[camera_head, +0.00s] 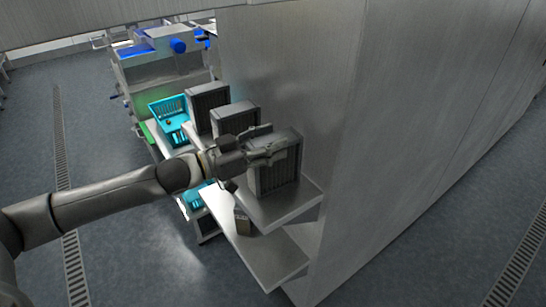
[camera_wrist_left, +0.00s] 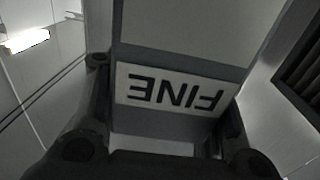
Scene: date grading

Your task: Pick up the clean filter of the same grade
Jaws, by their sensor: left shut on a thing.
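My left gripper (camera_head: 266,147) is shut on a grey box-shaped filter (camera_head: 278,176) with dark upright pleats, at the near end of the upper shelf. In the left wrist view the fingers stand on either side of the filter (camera_wrist_left: 195,28), and its white label (camera_wrist_left: 172,94) reads "FINE" upside down. I cannot tell whether the filter still touches the shelf. Two similar filters stand farther back in the row, a middle one (camera_head: 237,116) and a far one (camera_head: 208,104). Their labels are hidden. My right gripper is not in view.
The upper shelf (camera_head: 270,212) juts from a tall metal wall (camera_head: 400,110). A turquoise crate (camera_head: 170,118) stands beyond. The floor at left is clear around my arm.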

